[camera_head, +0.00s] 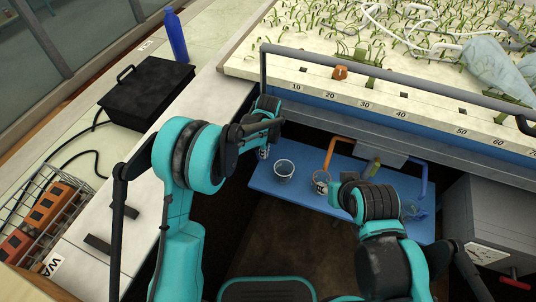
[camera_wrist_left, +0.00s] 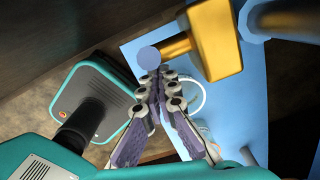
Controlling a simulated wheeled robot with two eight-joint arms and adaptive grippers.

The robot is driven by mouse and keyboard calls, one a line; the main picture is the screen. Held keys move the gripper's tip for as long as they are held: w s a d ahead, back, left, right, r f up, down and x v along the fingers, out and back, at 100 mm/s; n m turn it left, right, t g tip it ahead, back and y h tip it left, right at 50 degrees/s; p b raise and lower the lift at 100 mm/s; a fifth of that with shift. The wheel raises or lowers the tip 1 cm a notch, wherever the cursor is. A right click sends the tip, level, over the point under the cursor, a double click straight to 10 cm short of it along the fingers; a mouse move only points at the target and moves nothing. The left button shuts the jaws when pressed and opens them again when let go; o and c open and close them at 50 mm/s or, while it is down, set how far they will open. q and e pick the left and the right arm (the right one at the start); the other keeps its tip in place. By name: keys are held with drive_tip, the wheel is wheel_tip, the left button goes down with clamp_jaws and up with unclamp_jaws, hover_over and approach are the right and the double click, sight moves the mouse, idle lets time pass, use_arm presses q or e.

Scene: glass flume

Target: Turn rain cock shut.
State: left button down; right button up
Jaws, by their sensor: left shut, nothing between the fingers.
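In the left wrist view a brass-coloured fitting (camera_wrist_left: 212,40), which looks like the rain cock, sits just beyond my fingertips. A small round grey-blue end (camera_wrist_left: 149,57) sticks out from its left side. My left gripper (camera_wrist_left: 152,85) is shut and empty, its tips close to that round end; I cannot tell if they touch. In the head view my left gripper (camera_head: 266,115) is at the left end of the flume, below its rim. The fitting is not clear there, probably hidden by the gripper. My right arm is over the blue shelf, its fingers not distinguishable.
The blue shelf (camera_head: 298,198) below holds a white cup (camera_head: 284,171) and another container (camera_head: 321,182). An orange pipe (camera_head: 333,148) and a blue pipe (camera_head: 423,178) stand nearby. The flume's grey rail (camera_head: 400,86) runs above. A black case (camera_head: 148,92) lies on the left bench.

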use_arm(q)
drive_tip(key=shift+a, duration=0.1)
drive_tip(key=shift+w+a+f, duration=0.25)
drive_tip(key=shift+w+a, duration=0.05)
drive_tip(key=shift+a, duration=0.1)
use_arm(e)
drive_tip(key=shift+f, duration=0.1)
use_arm(q)
drive_tip(key=s+d+r+p, duration=0.1)
drive_tip(key=d+r+p, duration=0.1)
drive_tip(key=r, duration=0.3)
drive_tip(key=s+d+r+p, duration=0.2)
drive_tip(key=d+r, duration=0.1)
drive_tip(key=r, duration=0.3)
drive_tip(key=shift+s+d, duration=0.25)
drive_tip(key=shift+s, duration=0.05)
use_arm(e)
drive_tip(key=r, duration=0.2)
drive_tip(key=s+r, duration=0.1)
drive_tip(key=r, duration=0.1)
drive_tip(key=shift+d+r, duration=0.1)
drive_tip(key=shift+d, duration=0.05)
use_arm(q)
drive_tip(key=shift+r, duration=0.1)
use_arm(e)
drive_tip(key=shift+w, duration=0.1)
